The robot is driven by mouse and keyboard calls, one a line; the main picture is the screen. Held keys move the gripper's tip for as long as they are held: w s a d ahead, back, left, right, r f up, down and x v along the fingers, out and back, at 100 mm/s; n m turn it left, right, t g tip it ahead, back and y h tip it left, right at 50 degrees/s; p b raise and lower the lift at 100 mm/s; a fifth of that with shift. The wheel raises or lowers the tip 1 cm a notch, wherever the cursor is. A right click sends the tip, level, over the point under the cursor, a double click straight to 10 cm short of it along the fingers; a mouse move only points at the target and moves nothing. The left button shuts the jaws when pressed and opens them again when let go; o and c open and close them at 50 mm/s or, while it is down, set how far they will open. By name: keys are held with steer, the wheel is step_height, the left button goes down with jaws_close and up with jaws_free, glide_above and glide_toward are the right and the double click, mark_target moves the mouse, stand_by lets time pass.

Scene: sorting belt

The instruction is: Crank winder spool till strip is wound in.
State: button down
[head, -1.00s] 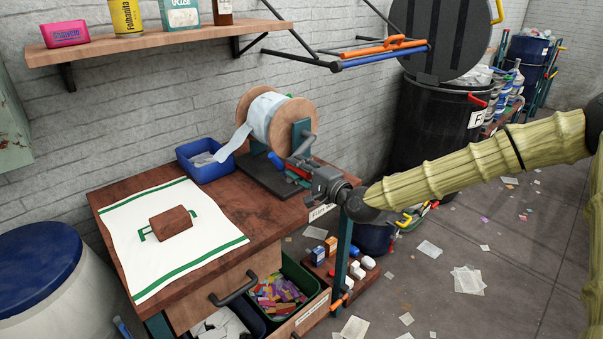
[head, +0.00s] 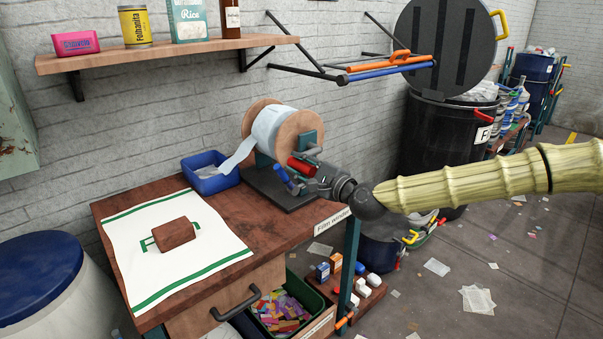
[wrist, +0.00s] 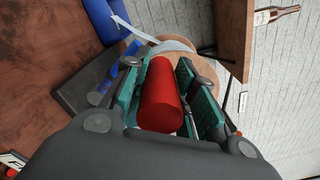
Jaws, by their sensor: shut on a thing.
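The wooden-flanged winder spool (head: 255,113) stands on a dark base (head: 262,184) at the back right of the bench, wound with pale strip. A length of strip (head: 236,156) hangs from it to the blue bin (head: 204,182) on its left. My gripper (head: 306,174) is at the near right side of the winder. In the wrist view its teal fingers (wrist: 164,82) stand on both sides of the red crank handle (wrist: 161,98), shut on it. The red handle also shows in the head view (head: 301,166). The fingers partly hide the crank and spool.
A blue lever (head: 283,178) stands on the winder base close to my gripper. A white cloth with a brown block (head: 174,233) lies on the bench (head: 225,215). A shelf (head: 165,55) and a rack with orange and blue bars (head: 390,70) hang above.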

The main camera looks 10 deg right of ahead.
steer(key=shift+w+d+r+m, duration=0.1)
steer(key=shift+r+m, duration=0.5)
steer(key=shift+r, duration=0.1)
steer(key=c, duration=1.1)
jaws_free()
steer(key=shift+c, duration=0.2)
steer(key=shift+s+d+f, duration=0.15)
steer(key=shift+s+d, duration=0.05)
steer(key=shift+s, duration=0.15)
steer(key=v, duration=1.1)
steer(key=shift+s, duration=0.15)
